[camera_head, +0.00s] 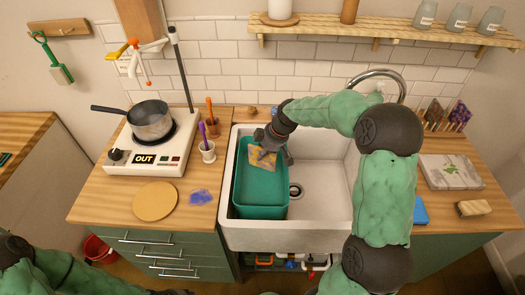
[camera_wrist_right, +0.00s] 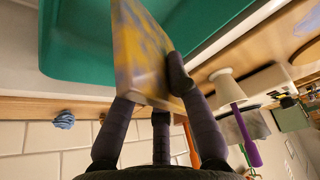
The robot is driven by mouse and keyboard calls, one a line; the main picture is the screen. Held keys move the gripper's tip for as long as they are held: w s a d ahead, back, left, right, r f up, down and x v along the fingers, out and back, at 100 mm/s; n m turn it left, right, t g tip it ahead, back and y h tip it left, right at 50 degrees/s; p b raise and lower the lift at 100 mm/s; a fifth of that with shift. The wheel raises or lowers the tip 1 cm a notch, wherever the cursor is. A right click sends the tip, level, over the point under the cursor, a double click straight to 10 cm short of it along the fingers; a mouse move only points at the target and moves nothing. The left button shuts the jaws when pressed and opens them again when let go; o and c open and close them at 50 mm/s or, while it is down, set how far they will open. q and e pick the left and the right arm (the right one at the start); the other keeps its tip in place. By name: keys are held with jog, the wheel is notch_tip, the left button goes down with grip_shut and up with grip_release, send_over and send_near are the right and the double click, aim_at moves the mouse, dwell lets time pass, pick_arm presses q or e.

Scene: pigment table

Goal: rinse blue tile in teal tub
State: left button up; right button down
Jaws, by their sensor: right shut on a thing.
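My right gripper (camera_head: 272,143) is shut on a flat tile (camera_head: 262,160), yellow-tan with blue-violet patches. The tile also shows in the right wrist view (camera_wrist_right: 142,55), tilted between the dark fingers (camera_wrist_right: 160,110). The teal tub (camera_head: 259,204) stands in the left part of the white sink. The tile is over the tub's back end in the head view; its exact height over the tub floor is hard to tell. The tub's teal wall fills the top of the wrist view (camera_wrist_right: 85,45).
The sink's right part (camera_head: 322,200) is free, under my right arm. Left of the sink are a white cup (camera_head: 207,152) with a purple tool, a blue-violet patch (camera_head: 201,197), a round board (camera_head: 155,201) and a hotplate (camera_head: 145,160) with a pot (camera_head: 150,121).

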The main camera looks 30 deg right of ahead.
jog(key=shift+f+b, duration=3.5)
jog(key=shift+f, duration=2.45)
jog(key=shift+r+p, duration=4.9)
jog(key=shift+r, duration=3.1)
